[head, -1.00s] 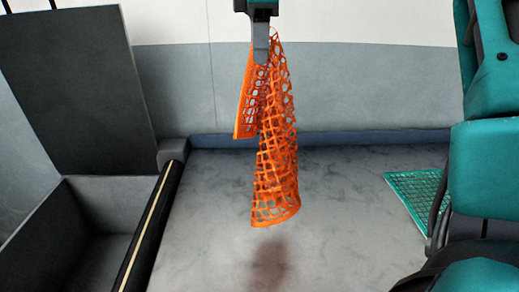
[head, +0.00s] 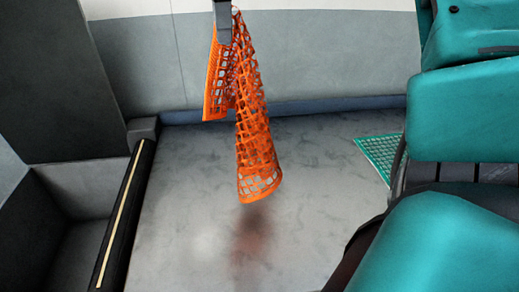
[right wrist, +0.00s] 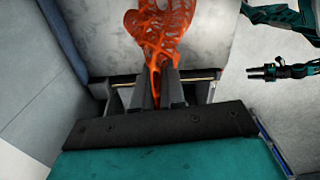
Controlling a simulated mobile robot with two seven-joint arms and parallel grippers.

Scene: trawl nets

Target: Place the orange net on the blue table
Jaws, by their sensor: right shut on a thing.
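The orange net (head: 255,125) hangs from my right gripper (head: 222,22), folded over with one long and one short end, above the grey floor. Only the lower part of this gripper shows at the top of the head view. In the right wrist view the fingers (right wrist: 170,90) are shut on the orange net (right wrist: 160,35), which hangs away from the camera. My left gripper (right wrist: 258,72) appears small at the right of the right wrist view; its jaw gap is too small to judge. I cannot make out a blue table in these frames.
A green net (head: 380,152) lies flat on the floor at the right, partly behind my teal arm. A dark bin (head: 75,190) and a black rail with a pale stripe (head: 122,220) stand at the left. The floor (head: 190,190) beneath the orange net is clear.

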